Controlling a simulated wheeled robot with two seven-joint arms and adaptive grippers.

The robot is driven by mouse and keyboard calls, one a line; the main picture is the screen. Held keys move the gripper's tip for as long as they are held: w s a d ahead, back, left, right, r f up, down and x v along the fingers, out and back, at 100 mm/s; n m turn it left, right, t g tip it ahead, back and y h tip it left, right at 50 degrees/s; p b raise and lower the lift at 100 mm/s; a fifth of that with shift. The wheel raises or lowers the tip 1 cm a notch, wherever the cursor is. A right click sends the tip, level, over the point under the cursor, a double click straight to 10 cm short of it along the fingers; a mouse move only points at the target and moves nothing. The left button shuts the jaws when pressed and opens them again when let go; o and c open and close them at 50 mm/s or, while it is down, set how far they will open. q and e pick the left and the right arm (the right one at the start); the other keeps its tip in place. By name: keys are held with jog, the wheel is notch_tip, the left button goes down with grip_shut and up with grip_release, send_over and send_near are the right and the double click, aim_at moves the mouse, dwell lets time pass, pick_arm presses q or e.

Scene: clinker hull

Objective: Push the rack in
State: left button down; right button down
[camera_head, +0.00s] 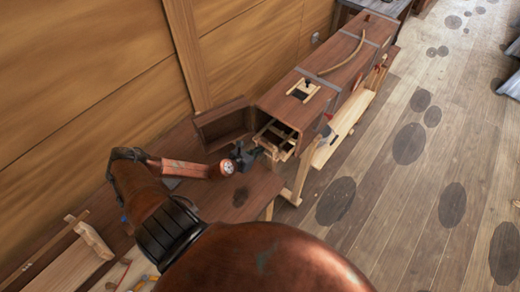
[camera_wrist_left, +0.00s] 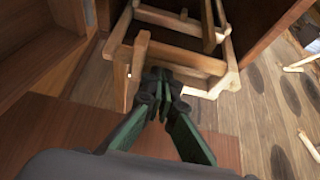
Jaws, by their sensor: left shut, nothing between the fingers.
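The pale wooden rack (camera_head: 274,143) sticks out partway from the open end of a long brown wooden box (camera_head: 345,62). In the left wrist view the rack (camera_wrist_left: 187,60) is a frame of light bars with an upright post at its near left. My left gripper (camera_head: 246,157) is shut and empty at the rack's outer end. In the left wrist view its fingertips (camera_wrist_left: 160,76) are close to the rack's near bars; I cannot tell whether they touch. The rack's inner part is hidden inside the box. My right gripper is not in view.
The box's door (camera_head: 223,124) stands open on the left, near my left gripper. A wooden bench (camera_head: 262,190) lies below the gripper. A pale plank and trestle (camera_head: 344,128) stand along the box's right side. The plank floor (camera_head: 380,190) farther right is mostly clear, with dark patches.

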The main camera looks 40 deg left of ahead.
pick_arm(q)
jog(key=shift+w, duration=0.25)
jog(key=w, duration=0.5)
jog(key=shift+w+p, duration=0.15)
jog(key=shift+p, duration=0.15)
jog(key=shift+s, duration=0.55)
jog(key=f+v, duration=0.1)
jog(key=v, duration=1.1)
jog(key=shift+s, duration=0.6)
